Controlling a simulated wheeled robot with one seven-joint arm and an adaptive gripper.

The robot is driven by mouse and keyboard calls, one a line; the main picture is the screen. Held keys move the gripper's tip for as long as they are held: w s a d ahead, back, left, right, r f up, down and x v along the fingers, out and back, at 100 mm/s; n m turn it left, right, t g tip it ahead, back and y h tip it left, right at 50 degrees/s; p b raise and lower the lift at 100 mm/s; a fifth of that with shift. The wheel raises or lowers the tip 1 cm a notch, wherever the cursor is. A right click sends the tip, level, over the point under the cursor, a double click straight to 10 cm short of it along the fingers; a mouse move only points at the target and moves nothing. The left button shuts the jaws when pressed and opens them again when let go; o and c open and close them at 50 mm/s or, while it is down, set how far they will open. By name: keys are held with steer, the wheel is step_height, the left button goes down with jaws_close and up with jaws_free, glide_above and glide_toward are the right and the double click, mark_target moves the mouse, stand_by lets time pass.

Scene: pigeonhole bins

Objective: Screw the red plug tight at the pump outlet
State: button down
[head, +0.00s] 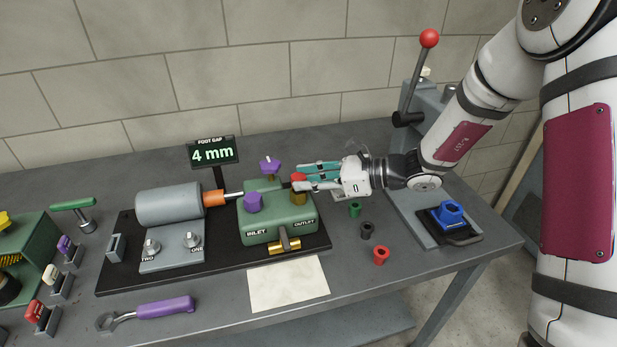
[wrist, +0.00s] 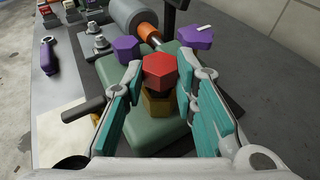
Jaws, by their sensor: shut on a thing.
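The red plug (wrist: 160,70) has a hexagonal head and sits between the fingertips of my gripper (wrist: 159,66), which is shut on it. In the head view the red plug (head: 298,177) shows partly behind the fingers of my gripper (head: 304,178). The brass outlet port (wrist: 157,106) lies directly below the plug, on the right side of the green pump block (head: 278,227) labelled INLET and OUTLET. I cannot tell whether the plug's thread is in the port or how deep. A purple plug (head: 254,202) sits on the inlet side.
A purple knob (head: 269,167) stands behind the block. The display (head: 213,153) reads "FOOT GAP 4 mm". A grey motor (head: 169,204) is left of the pump. Green (head: 355,209), black (head: 367,230) and red (head: 381,255) bushings lie at right. A purple-handled wrench (head: 150,312) lies in front.

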steer(key=shift+f, duration=0.25)
steer(key=shift+r, duration=0.1)
steer(key=shift+r+p, duration=0.3)
steer(key=shift+r, duration=0.2)
stand_by(1.2)
steer(key=shift+f, duration=0.65)
stand_by(0.3)
steer(key=shift+r, duration=0.1)
steer(key=shift+r+p, duration=0.35)
steer(key=shift+r, duration=0.15)
